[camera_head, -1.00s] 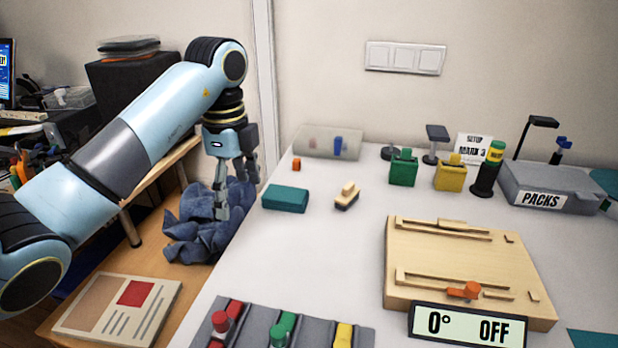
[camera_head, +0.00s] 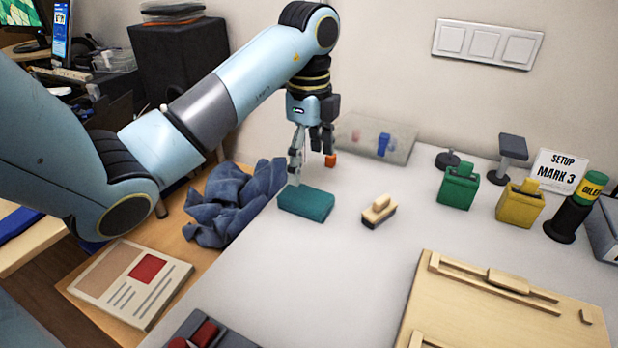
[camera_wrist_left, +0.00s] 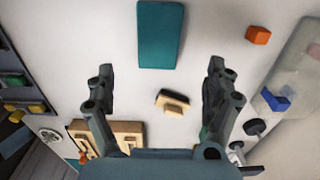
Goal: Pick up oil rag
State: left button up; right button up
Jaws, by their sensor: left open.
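My left gripper (camera_head: 311,166) is open and empty, pointing down just behind the teal cloth in the head view. In the left wrist view the teal cloth (camera_wrist_left: 160,35) lies beyond the spread fingertips (camera_wrist_left: 160,70), roughly centred between them. The gap between fingertips and cloth is hard to judge. My right gripper is not in view.
A small wooden-handled brush (camera_head: 378,211) lies right of the teal cloth. An orange cube (camera_head: 331,160) sits close behind the gripper, before a clear tray (camera_head: 400,140). Green (camera_head: 458,186) and yellow (camera_head: 519,204) holders and a wooden board (camera_head: 500,300) stand farther right.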

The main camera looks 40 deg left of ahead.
aim_at(306, 195)
pick_arm(q)
notch_tip(306, 195, down, 5)
jog(key=b, duration=0.3)
jog(key=shift+r, duration=0.15)
jog(key=f, duration=0.2)
jog(key=f+b, duration=0.1)
jog(key=shift+s+a+f, duration=0.25)
jog(key=shift+f, duration=0.5)
jog(key=c, duration=1.2)
